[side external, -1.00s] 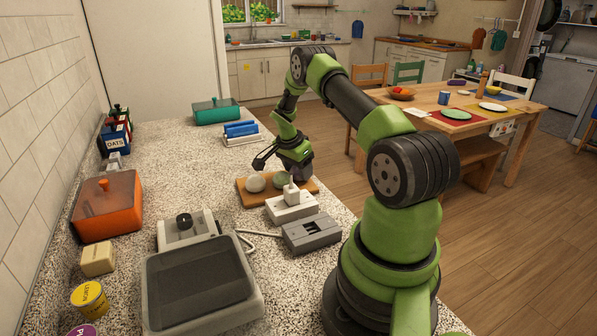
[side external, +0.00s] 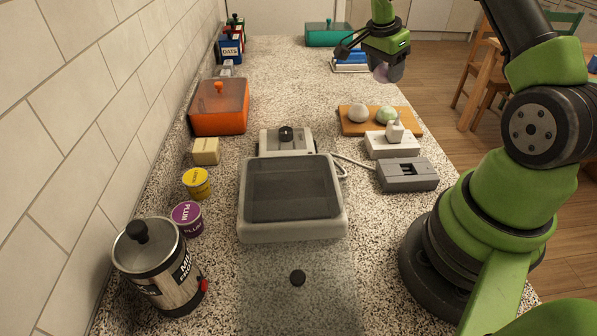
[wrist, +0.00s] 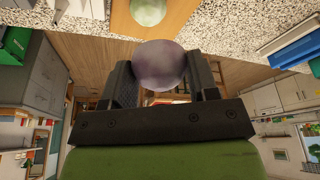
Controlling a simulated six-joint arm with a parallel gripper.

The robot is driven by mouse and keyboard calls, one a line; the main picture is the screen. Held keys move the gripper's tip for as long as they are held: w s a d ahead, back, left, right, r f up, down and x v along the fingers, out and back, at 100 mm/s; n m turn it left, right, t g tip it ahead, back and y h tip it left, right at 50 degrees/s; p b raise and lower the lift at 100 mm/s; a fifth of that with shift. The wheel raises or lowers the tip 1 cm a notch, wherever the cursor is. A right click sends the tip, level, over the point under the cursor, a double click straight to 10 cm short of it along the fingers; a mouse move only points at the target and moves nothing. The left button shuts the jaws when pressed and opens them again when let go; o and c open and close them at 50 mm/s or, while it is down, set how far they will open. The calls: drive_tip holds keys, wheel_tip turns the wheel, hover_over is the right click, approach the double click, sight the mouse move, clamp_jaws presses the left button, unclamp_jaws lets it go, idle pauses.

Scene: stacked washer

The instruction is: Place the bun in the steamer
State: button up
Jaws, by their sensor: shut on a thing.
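My gripper (side external: 384,72) is shut on a pale purple bun and holds it in the air beyond the wooden board. The purple bun (wrist: 160,66) sits between both fingers in the wrist view; in the side view (side external: 380,74) it is partly hidden. A whitish bun (side external: 358,113) and a pale green bun (side external: 387,115) lie on the wooden board (side external: 350,127). A grey rectangular appliance (side external: 245,225) with a dark recessed interior and a black dial behind it appears to be the steamer. A see-through panel with a black knob (side external: 298,278), apparently a lid, lies before it.
White and grey plug-like blocks (side external: 407,174) stand between board and my base, with a cable running left. An orange lidded box (side external: 220,115), butter-coloured block, small tubs and a milk frother (side external: 160,265) line the left.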

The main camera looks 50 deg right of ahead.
drive_tip(key=w+a+r+n+t, duration=0.1)
drive_tip(key=w+a+n, duration=0.1)
drive_tip(key=a, duration=0.6)
drive_tip(key=w+a+r+n, duration=0.1)
drive_tip(key=w+a+n, duration=0.15)
drive_tip(key=a, duration=0.45)
drive_tip(key=r+n+t, duration=0.1)
drive_tip(key=n, duration=0.2)
hover_over(290, 167)
drive_tip(key=shift+s+a+f, duration=0.25)
drive_tip(key=shift+a+f, duration=0.15)
drive_tip(key=shift+a, duration=0.05)
wheel_tip(290, 167, down, 4)
drive_tip(key=shift+f, duration=2.4)
drive_tip(key=shift+f, duration=0.15)
drive_tip(key=o, duration=0.9)
